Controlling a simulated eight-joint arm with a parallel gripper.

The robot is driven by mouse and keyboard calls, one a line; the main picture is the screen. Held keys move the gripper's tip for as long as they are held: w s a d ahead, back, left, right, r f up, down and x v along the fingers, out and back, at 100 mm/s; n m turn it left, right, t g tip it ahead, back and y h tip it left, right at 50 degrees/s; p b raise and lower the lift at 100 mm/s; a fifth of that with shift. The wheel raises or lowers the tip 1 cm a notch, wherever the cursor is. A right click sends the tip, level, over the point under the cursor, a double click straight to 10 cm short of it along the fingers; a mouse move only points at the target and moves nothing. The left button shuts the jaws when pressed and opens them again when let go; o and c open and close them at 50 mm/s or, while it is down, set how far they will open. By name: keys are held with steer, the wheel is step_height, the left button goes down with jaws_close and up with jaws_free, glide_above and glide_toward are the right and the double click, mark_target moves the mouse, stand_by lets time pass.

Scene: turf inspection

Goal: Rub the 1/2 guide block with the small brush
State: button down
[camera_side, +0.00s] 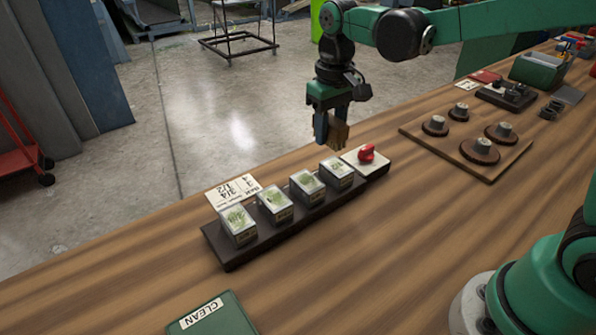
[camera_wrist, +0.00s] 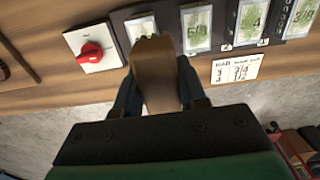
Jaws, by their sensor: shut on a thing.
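My gripper (camera_side: 329,124) is shut on a small brown brush (camera_side: 338,134), held above the far edge of the bench. The wrist view shows the brush (camera_wrist: 155,72) between the fingers, its dark tip overlapping the block nearest the red knob. In the side view, the brush is above and behind the row, apart from the blocks. The guide blocks are clear cubes with green tops in a row: far left (camera_side: 238,226), second (camera_side: 275,206), third (camera_side: 307,187) and rightmost (camera_side: 337,172).
The blocks sit on a dark rail (camera_side: 226,258). A red knob (camera_side: 366,153) on a white plate is at its right end. A number card (camera_side: 232,191) lies behind it. A board with round pieces (camera_side: 413,130) is to the right. A green CLEAN pad (camera_side: 228,318) lies in front.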

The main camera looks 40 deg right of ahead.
steer(key=shift+r, duration=1.2)
steer(key=s+d+r, duration=0.3)
steer(key=s+d, duration=0.2)
steer(key=d, duration=0.2)
step_height(320, 180, up, 2)
steer(key=r, duration=0.1)
glide_above(418, 205)
step_height(418, 205, down, 20)
steer(key=shift+f, duration=0.1)
steer(key=shift+f, duration=0.1)
steer(key=shift+c, duration=2.4)
jaws_free()
